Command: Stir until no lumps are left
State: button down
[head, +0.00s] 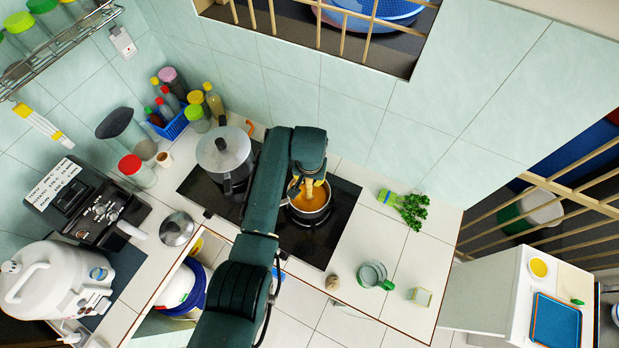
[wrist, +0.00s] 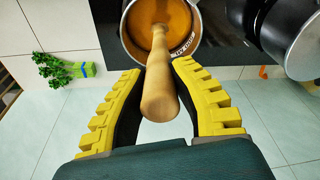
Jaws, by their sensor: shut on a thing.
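A small metal pot (head: 311,206) with orange-brown liquid stands on the right burner of the black hob, and it also shows at the top of the wrist view (wrist: 128,32). My gripper (wrist: 158,72), with yellow ridged fingers, is shut on a wooden stirring tool (wrist: 158,95). The tool's far end reaches down into the liquid (wrist: 185,25), so its tip is hidden. In the head view my gripper (head: 308,186) is right above the pot, partly hidden by my arm. Whether the liquid has lumps cannot be told.
A large lidded pot (head: 224,152) stands on the left burner, close by. Green herbs (head: 412,208), a green mug (head: 374,275) and a small round brown thing (head: 333,282) lie on the counter to the right. The tiled wall is behind the hob (head: 335,225).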

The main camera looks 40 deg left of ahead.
jog(key=shift+r+p, duration=0.3)
jog(key=shift+r, duration=3.2)
